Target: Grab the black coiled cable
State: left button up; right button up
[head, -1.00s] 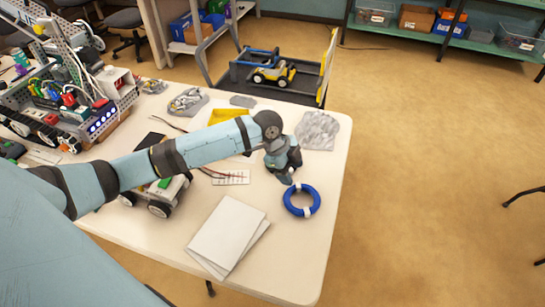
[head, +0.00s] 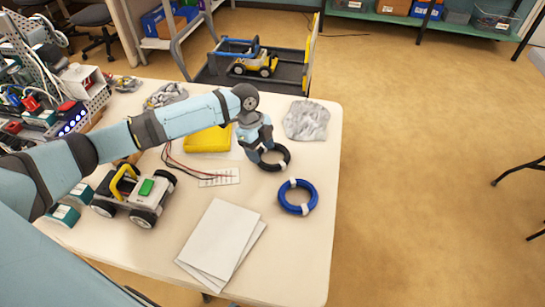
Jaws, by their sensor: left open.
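The black coiled cable (head: 288,156) is a ring with a pale tie, near the right part of the white table (head: 300,245). My left gripper (head: 266,153) is open and points down at the ring's left and far side. Its fingers overlap part of the ring in the picture, and I cannot tell if they touch it. A blue coiled cable (head: 284,199) with white ties lies just in front of the black one. My right gripper is not in view.
White papers (head: 217,243) lie at the front. A small wheeled robot (head: 136,195), a breadboard with wires (head: 220,177) and a yellow item (head: 208,140) lie to the left. A crumpled grey bag (head: 306,121) lies behind right. The table's right edge is close.

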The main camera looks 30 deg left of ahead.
aim_at(264, 162)
pick_arm(q)
jog(key=shift+a+b+x, duration=0.15)
jog(key=shift+b+x, duration=0.05)
jog(key=shift+x, duration=1.15)
jog(key=shift+a+b+x, duration=0.15)
jog(key=shift+a+x, duration=0.05)
jog(key=shift+x, duration=1.15)
jog(key=shift+w, duration=0.2)
jog(key=c, duration=1)
jog(key=shift+c, duration=0.2)
